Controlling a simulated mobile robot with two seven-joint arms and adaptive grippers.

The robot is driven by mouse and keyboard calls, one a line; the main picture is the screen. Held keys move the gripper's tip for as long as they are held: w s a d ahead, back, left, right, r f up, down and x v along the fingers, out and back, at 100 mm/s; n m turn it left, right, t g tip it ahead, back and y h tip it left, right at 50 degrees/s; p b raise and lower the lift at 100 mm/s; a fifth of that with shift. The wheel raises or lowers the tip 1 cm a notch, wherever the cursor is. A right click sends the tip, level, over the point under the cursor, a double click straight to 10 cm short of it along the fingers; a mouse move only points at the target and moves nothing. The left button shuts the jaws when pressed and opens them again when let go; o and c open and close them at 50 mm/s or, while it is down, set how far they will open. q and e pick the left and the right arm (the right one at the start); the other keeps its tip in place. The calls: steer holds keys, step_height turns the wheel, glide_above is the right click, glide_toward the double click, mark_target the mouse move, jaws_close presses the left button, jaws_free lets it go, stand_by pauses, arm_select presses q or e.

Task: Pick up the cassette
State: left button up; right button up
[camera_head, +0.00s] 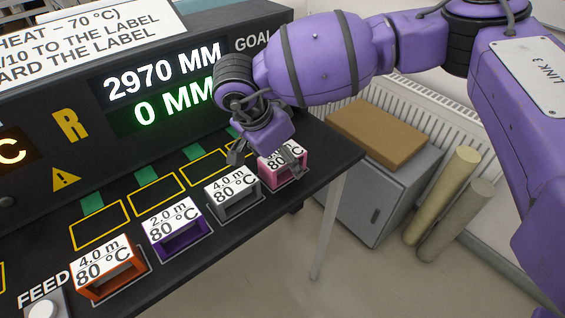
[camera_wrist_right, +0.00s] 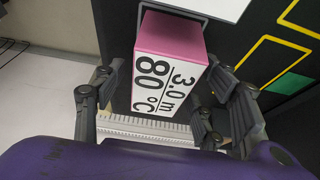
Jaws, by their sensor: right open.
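Several cassettes with white "80 °C" labels stand in a row on the dark bench. They are an orange one marked 4.0 m (camera_head: 108,270), a purple one marked 2.0 m (camera_head: 175,235), a grey one marked 4.0 m (camera_head: 235,195) and a pink one (camera_head: 283,172) at the right end. My right gripper (camera_head: 264,157) is open just above the pink cassette and hides part of it. In the right wrist view the pink cassette (camera_wrist_right: 175,38), labelled 3.0 m, lies between the spread fingers; I cannot tell whether they touch it. My left gripper is not in view.
Empty yellow-outlined slots (camera_head: 152,194) lie behind the cassettes. A display panel (camera_head: 165,90) reads 2970 MM and 0 MM. A FEED button (camera_head: 46,306) is at lower left. Right of the bench are a grey cabinet (camera_head: 365,200) with a cardboard box (camera_head: 380,133) and two rolls (camera_head: 445,195).

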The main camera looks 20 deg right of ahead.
steer(key=c, duration=1.4)
steer(key=shift+o, duration=0.2)
steer(key=shift+r, duration=0.2)
